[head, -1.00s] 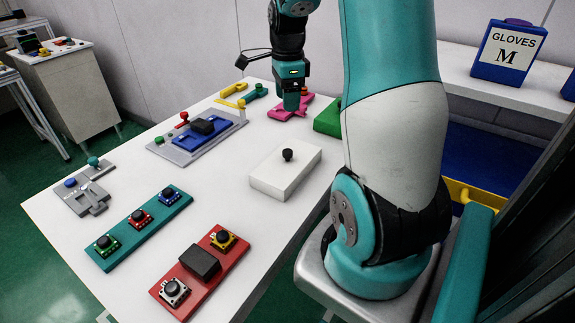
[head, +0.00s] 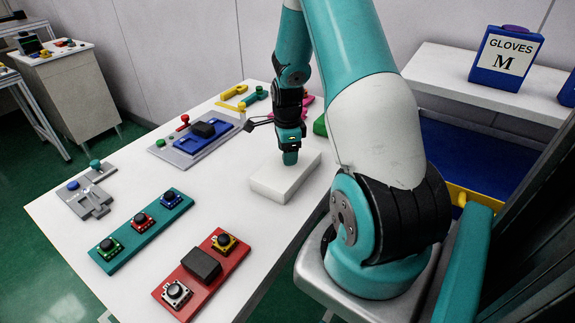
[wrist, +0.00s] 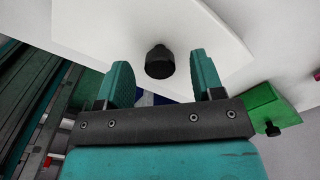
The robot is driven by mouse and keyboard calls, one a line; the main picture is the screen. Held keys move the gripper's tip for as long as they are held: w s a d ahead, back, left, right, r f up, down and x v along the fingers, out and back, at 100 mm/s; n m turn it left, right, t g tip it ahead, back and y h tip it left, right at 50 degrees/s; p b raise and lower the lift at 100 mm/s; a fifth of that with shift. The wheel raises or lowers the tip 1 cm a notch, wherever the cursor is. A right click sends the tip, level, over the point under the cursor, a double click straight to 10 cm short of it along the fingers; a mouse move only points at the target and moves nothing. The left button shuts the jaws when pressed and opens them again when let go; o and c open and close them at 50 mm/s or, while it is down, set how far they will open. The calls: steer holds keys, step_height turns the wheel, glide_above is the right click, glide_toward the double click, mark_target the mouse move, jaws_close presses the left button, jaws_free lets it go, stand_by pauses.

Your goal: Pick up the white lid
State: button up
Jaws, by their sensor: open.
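The white lid (head: 272,188) is a flat white block on the white table, right of the table's middle in the head view. In the wrist view the white lid (wrist: 110,28) fills the upper middle, with a black round knob (wrist: 159,62) on it. My gripper (head: 290,158) is over the lid and hides the knob in the head view. In the wrist view my gripper (wrist: 162,75) is open. Its two teal fingers stand to either side of the knob in the picture, apart from it. I cannot tell the exact height of the fingertips over the lid.
A green part (wrist: 262,105) with a black knob lies close by on the right in the wrist view. A blue-and-grey fixture (head: 200,138), a teal strip of knobs (head: 140,228) and a red plate (head: 203,270) share the table. Bare table lies left of the lid.

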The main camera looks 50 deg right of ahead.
steer(key=shift+f, duration=0.9)
steer(key=c, duration=1.1)
steer(key=shift+o, duration=0.2)
